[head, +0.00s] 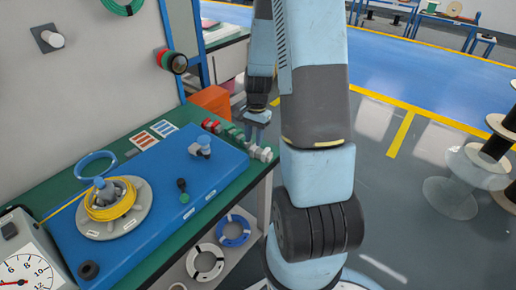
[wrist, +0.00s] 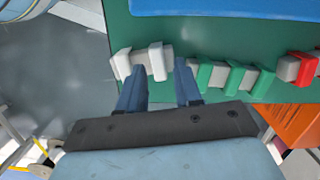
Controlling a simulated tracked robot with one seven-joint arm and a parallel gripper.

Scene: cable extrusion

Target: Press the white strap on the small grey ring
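Two white straps (wrist: 157,61) stand with small grey ring pieces (wrist: 140,60) at the left end of a row on the green table edge in the wrist view. They show small at the table's right edge in the head view (head: 254,151). Which grey piece each strap sits on, and how firmly, I cannot tell. My gripper (wrist: 159,82) is open, its two blue fingers apart with nothing visibly held. The fingertips lie near the white straps, the right one between them and the green straps. In the head view my gripper (head: 257,130) points down over the row.
Green straps (wrist: 232,78) with grey pieces, then a red strap (wrist: 304,68), continue the row rightward in the wrist view. An orange box (head: 211,101) stands behind the table. A blue board (head: 150,195) carries a yellow cable coil (head: 110,205).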

